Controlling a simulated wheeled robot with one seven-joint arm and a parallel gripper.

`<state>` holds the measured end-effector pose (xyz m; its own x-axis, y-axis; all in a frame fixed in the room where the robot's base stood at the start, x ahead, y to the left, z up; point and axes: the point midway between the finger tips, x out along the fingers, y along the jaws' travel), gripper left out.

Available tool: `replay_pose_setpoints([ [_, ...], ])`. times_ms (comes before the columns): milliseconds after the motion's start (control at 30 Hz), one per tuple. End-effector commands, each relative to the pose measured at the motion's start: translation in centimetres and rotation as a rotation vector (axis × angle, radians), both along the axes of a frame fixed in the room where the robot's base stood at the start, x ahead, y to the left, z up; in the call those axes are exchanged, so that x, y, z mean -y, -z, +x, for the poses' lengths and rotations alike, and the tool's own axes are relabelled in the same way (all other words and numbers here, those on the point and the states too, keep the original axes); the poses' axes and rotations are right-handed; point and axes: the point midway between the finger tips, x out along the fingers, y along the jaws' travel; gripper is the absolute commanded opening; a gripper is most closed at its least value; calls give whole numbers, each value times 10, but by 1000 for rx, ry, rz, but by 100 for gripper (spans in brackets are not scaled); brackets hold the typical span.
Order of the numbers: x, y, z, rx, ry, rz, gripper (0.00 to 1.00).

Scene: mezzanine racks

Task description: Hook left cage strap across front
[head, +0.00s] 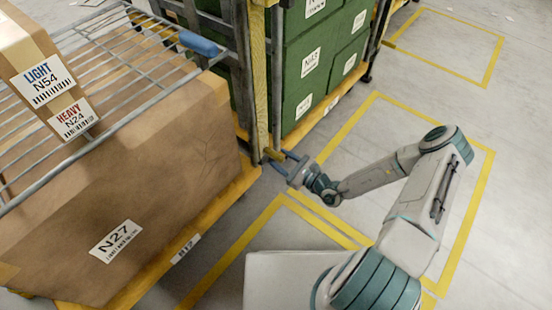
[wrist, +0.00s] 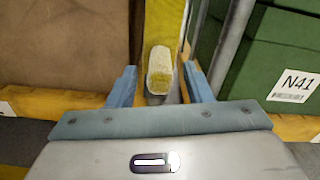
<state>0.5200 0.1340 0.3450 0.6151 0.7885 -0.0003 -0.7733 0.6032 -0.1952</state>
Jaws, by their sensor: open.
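The left cage (head: 110,22) is a grey wire frame holding a large brown carton, N27 (head: 115,241). A yellow strap (head: 259,80) runs down the post at the cage's right front corner. Its thick pale-yellow end (wrist: 160,70) shows in the wrist view, hanging low by the post. My gripper (head: 279,158) is at the foot of that post. In the wrist view its blue fingers are open, one on each side of the strap end, with gaps visible. A blue grip (head: 200,43) sits on the cage's top front rail.
A cage of green crates (head: 318,55) stands just right of the post; crate N41 (wrist: 285,75) is close to my right finger. A small carton (head: 35,70) rests on the left cage's top wires. Yellow-lined floor in front is clear.

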Motion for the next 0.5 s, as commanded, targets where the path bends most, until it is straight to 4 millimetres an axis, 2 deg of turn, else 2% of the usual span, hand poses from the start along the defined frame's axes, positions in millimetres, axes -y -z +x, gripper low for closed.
replay_pose_setpoints([
  [200,-19,1,14,1,-2,-1,46],
  [500,-23,0,18,0,-1,0,46],
])
